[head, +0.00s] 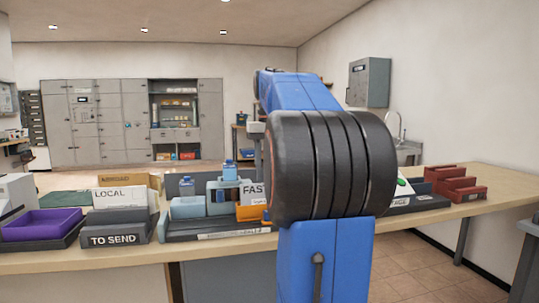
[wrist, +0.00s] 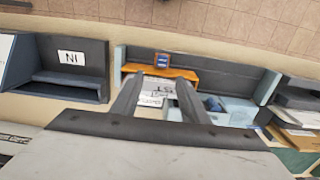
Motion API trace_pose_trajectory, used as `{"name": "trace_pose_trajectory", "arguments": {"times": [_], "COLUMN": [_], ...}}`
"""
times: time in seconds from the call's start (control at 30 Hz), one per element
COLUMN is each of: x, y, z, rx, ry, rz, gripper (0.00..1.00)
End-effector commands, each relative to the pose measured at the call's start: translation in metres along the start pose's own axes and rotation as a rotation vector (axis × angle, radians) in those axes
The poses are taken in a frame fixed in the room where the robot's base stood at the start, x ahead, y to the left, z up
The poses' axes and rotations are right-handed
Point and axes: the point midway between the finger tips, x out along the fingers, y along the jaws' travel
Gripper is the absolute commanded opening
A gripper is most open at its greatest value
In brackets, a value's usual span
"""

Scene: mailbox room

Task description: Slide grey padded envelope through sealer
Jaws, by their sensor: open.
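My gripper (wrist: 158,82) is open in the wrist view, with its fingers pointing down over the counter. White cards or packets with printing (wrist: 154,92) show between and beyond the fingers, beside an orange holder (wrist: 190,76); I see no grip on them. In the head view my arm hides the gripper. I cannot clearly pick out the grey padded envelope in either view. A light blue device (head: 222,188) stands on the long tray in the head view; I cannot tell whether it is the sealer.
The counter (head: 120,262) holds a purple tray (head: 42,224), a "TO SEND" tray (head: 113,239) with a LOCAL card, and red trays (head: 461,190) at the right. A dark tray marked "IN" (wrist: 70,76) is at the wrist view's left. Grey lockers (head: 95,122) stand far back.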

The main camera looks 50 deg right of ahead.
Motion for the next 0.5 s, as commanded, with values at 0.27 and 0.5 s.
{"name": "trace_pose_trajectory", "arguments": {"times": [0.27, 0.5], "x": [-0.042, -0.052], "y": [0.001, 0.001], "z": [-0.001, 0.000], "rx": [0.000, 0.000], "ry": [0.002, 0.000], "rz": [0.001, 0.001], "gripper": [0.41, 0.41]}}
